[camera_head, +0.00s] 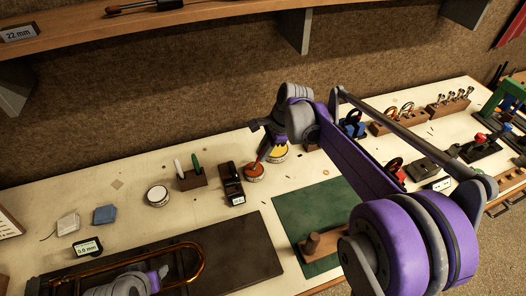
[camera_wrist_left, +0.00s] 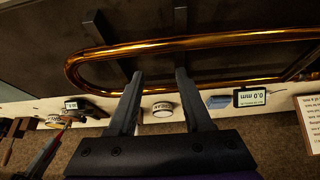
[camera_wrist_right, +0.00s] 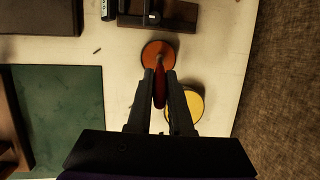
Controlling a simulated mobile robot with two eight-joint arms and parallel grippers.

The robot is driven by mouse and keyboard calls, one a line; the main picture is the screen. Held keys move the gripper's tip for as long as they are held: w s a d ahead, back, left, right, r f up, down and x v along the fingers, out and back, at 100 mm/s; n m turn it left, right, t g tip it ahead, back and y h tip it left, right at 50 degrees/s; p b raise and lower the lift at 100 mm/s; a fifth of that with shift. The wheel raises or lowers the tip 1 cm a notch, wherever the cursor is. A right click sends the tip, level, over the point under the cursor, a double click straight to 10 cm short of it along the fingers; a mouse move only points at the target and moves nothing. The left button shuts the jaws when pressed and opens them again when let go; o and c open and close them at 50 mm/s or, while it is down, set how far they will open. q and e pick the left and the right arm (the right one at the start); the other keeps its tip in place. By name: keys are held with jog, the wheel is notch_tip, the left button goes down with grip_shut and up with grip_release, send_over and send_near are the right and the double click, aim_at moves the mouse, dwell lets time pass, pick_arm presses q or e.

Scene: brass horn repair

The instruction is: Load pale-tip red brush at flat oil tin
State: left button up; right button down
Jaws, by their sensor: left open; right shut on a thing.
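My right gripper (camera_wrist_right: 161,76) is shut on the red brush (camera_wrist_right: 160,92). In the head view the brush (camera_head: 264,151) hangs tip down over a flat round orange tin (camera_head: 254,174). In the right wrist view the brush's tip overlaps this orange tin (camera_wrist_right: 158,53); I cannot tell whether it touches the contents. A yellow-topped tin (camera_wrist_right: 186,106) stands close beside the gripper, partly hidden by a finger. No label reads on either tin. My left gripper (camera_wrist_left: 158,76) is open and empty, its fingers near the brass slide tube (camera_wrist_left: 190,45).
A dark block tool (camera_head: 231,183) and a wooden holder with green and white handles (camera_head: 192,179) stand left of the orange tin. A white-topped tin (camera_head: 157,196) is farther left. A green mat (camera_head: 300,215) and dark mat (camera_head: 240,250) lie in front.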

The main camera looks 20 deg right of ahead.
jog(key=shift+w+r+p, duration=0.1)
jog(key=shift+r+p, duration=1.4)
jog(key=shift+r, duration=2)
pick_arm(q)
jog(key=shift+t, duration=0.3)
jog(key=w+r, duration=0.1)
jog(key=r, duration=0.1)
jog(key=w+r, duration=0.1)
jog(key=r, duration=0.1)
jog(key=shift+w+r, duration=0.2)
jog(key=shift+s, duration=0.15)
pick_arm(e)
jog(key=shift+f, duration=0.1)
